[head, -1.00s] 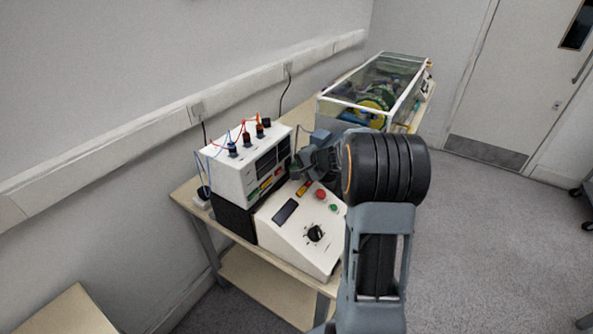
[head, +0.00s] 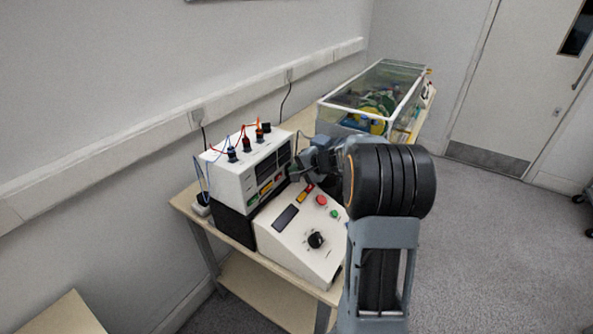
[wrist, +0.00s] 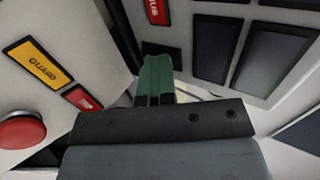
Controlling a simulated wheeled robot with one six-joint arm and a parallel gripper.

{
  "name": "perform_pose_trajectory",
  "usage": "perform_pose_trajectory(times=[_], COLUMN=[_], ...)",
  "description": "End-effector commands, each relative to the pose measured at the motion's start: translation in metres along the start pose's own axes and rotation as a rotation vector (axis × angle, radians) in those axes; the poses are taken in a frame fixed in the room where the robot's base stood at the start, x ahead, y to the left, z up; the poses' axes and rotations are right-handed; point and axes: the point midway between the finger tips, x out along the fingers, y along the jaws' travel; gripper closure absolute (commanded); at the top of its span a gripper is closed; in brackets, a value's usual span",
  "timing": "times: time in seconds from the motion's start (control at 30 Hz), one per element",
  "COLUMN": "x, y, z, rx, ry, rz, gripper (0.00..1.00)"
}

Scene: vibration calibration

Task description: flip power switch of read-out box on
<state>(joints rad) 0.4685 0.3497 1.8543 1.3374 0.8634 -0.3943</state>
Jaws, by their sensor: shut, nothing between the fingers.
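The read-out box (head: 228,182) is white, with dark display windows and coloured labels on its front, and stands on a black unit. In the wrist view its front panel (wrist: 188,14) fills the upper right, with dark windows and a red label. My gripper (head: 296,173) is at the right end of that front. In the wrist view my gripper (wrist: 157,64) is shut and empty, its green fingertips together close against the panel's lower edge. A small dark part shows just beyond the tips. I cannot make out the power switch or its position, nor whether the fingertips touch anything.
A sloped white console (head: 290,245) stands in front, with a black knob (head: 316,240), red button (head: 320,200) and green button (head: 334,214). A yellow GUARD label (wrist: 40,62) is near my gripper. Wires rise from the box's top. A glass-sided case (head: 372,95) stands behind.

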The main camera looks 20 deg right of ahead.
Motion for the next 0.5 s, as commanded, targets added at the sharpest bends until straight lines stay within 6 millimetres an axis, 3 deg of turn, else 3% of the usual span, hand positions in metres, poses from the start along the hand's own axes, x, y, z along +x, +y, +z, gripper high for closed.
perform_pose_trajectory(times=[0.03, 0.23, 0.5], x=[-0.001, -0.003, -0.028], y=[-0.007, -0.006, 0.011], z=[0.0, -0.001, -0.004], rx=[-0.006, -0.005, -0.005], ry=[0.001, 0.003, -0.003], rz=[-0.013, -0.013, -0.007], gripper=[1.0, 1.0, 1.0])
